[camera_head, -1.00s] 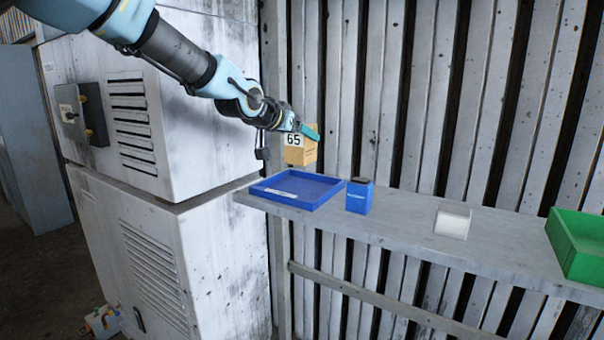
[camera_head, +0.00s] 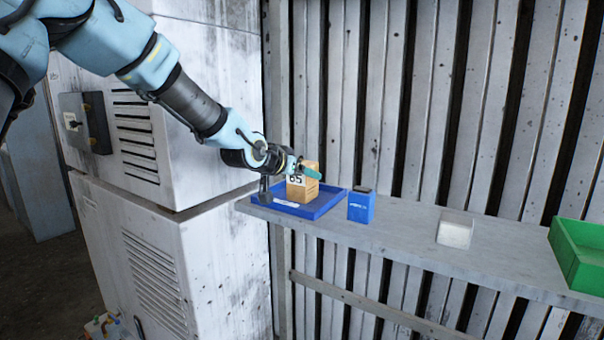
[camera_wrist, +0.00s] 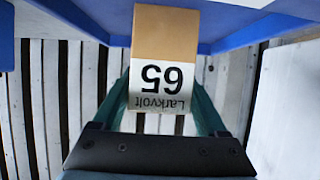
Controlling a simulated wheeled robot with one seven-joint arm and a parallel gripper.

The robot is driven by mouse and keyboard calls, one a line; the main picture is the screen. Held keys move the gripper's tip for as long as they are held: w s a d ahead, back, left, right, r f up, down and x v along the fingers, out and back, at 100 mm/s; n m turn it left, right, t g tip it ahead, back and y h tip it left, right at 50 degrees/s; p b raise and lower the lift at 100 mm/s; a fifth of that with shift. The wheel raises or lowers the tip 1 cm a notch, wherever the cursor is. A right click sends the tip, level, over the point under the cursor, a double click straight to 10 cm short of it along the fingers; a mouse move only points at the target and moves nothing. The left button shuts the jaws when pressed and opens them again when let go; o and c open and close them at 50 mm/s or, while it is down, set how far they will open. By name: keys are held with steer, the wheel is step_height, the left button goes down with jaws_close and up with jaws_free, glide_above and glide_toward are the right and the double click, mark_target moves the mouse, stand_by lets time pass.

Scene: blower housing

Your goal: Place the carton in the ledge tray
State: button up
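The carton (camera_head: 303,187) is a small tan box with a white label reading 65. In the head view it stands about upright within the outline of the blue ledge tray (camera_head: 326,205); whether it touches the tray floor I cannot tell. My gripper (camera_head: 304,170) is at the carton's upper part, with its teal fingers on either side. In the wrist view the carton (camera_wrist: 163,60) sits between the two fingers, its label upside down, and the blue tray (camera_wrist: 225,25) shows behind it. The gripper appears shut on the carton.
A blue box (camera_head: 361,205) with a dark top stands just right of the tray on the grey shelf (camera_head: 400,235). A white block (camera_head: 455,230) and a green bin (camera_head: 580,252) are further right. A white cabinet (camera_head: 200,100) stands left, and a slatted wall rises behind.

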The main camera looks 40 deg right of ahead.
steer(key=o, duration=0.3)
steer(key=shift+o, duration=0.2)
steer(key=shift+r, duration=0.25)
steer(key=shift+a+r, duration=0.1)
steer(key=shift+a, duration=0.25)
steer(key=p+v, duration=0.1)
steer(key=v, duration=1)
steer(key=shift+a, duration=0.1)
